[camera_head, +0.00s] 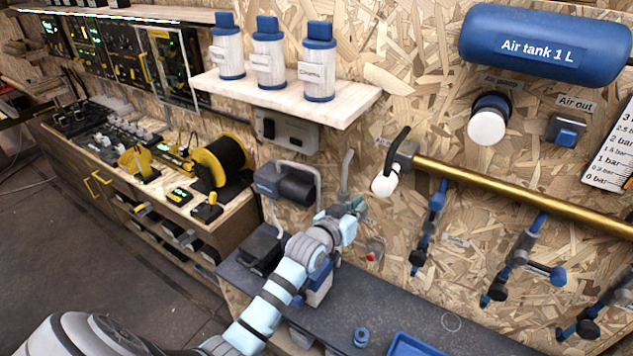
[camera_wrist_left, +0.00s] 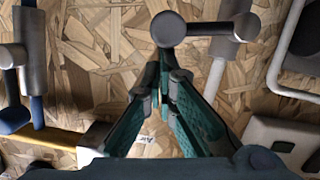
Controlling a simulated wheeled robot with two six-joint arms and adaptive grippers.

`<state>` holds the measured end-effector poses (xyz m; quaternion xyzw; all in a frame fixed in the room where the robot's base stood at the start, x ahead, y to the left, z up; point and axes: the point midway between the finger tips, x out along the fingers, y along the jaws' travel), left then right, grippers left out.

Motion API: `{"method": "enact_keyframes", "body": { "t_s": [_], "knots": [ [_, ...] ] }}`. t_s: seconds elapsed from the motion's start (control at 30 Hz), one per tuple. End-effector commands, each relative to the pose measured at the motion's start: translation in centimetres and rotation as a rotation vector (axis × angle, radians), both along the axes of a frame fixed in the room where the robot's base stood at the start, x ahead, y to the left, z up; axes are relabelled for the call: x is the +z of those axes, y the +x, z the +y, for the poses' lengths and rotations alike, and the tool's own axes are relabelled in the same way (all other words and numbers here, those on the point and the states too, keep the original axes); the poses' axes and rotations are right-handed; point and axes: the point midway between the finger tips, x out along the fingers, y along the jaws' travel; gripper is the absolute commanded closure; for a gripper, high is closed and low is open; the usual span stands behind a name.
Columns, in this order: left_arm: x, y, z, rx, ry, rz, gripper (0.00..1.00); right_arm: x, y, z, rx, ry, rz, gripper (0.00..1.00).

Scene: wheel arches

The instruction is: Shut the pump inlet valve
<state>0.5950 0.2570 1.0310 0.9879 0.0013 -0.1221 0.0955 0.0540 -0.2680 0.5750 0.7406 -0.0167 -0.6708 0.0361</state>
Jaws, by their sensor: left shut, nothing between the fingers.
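My left gripper (camera_head: 357,206) is shut and empty, close to the board below the left end of the brass pipe. In the left wrist view its green fingers (camera_wrist_left: 162,85) meet in the middle. A grey bar with a round knob (camera_wrist_left: 168,28) shows just past the fingertips; I cannot tell if they touch. A valve with a black lever (camera_head: 398,142) sits at the left end of the brass pipe (camera_head: 500,185), with a white round part (camera_head: 385,184) below it. No readable label shows which is the pump inlet valve. My right gripper is not in view.
Blue-handled valves (camera_head: 428,228) hang below the pipe to the right. A dark motor-like unit (camera_head: 290,185) with a grey tube frame is left of the gripper. Blue-capped canisters (camera_head: 268,52) stand on a shelf above.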

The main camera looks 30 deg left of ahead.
Motion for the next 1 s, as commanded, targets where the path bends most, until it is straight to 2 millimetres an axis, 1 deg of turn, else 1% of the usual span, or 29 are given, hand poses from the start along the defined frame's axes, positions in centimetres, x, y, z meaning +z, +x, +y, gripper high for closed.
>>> {"method": "enact_keyframes", "body": {
  "t_s": [0.13,0.5,1.0],
  "knots": [
    [-0.7,0.0,-0.7,-0.002,0.091,0.004,1.00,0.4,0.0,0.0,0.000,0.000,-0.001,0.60],
    [-1.7,0.1,-1.4,-0.005,0.088,0.001,1.00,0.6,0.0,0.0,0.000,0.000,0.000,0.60],
    [-1.7,0.1,-1.5,-0.004,0.087,0.001,1.00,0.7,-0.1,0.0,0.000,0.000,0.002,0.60]
  ]
}}
